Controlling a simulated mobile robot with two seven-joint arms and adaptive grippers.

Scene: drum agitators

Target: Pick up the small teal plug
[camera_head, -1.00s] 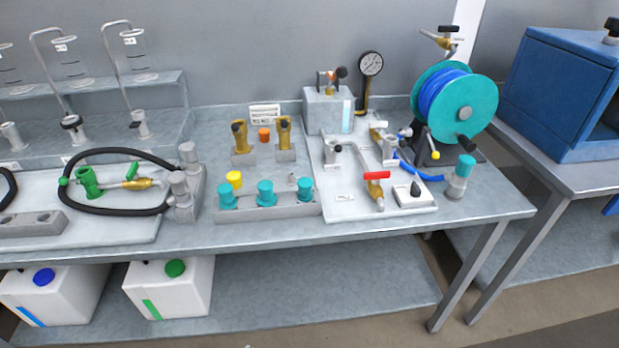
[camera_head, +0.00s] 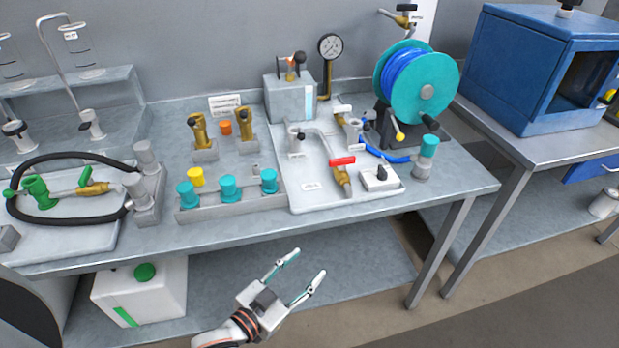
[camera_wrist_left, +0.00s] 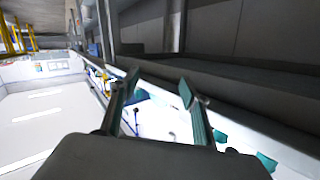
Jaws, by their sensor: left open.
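Several teal plugs are in the head view. Three stand in a grey rack (camera_head: 232,204) near the bench's front edge: the left plug (camera_head: 187,194), the middle plug (camera_head: 229,188) and the right plug (camera_head: 269,181). Another teal-topped piece (camera_head: 428,145) sits on a grey holder at the bench's right end. I cannot tell which is the small one. My left gripper (camera_head: 305,266) is open and empty, in front of the bench and apart from all of them. Its two fingers also show in the left wrist view (camera_wrist_left: 158,88). My right gripper is not in view.
A yellow plug (camera_head: 196,177) stands behind the rack. A white tray (camera_head: 310,200) with a red-handled valve (camera_head: 342,170) lies to its right. A teal hose reel (camera_head: 440,85) and a pressure gauge (camera_head: 330,48) stand behind. The space before the bench is open.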

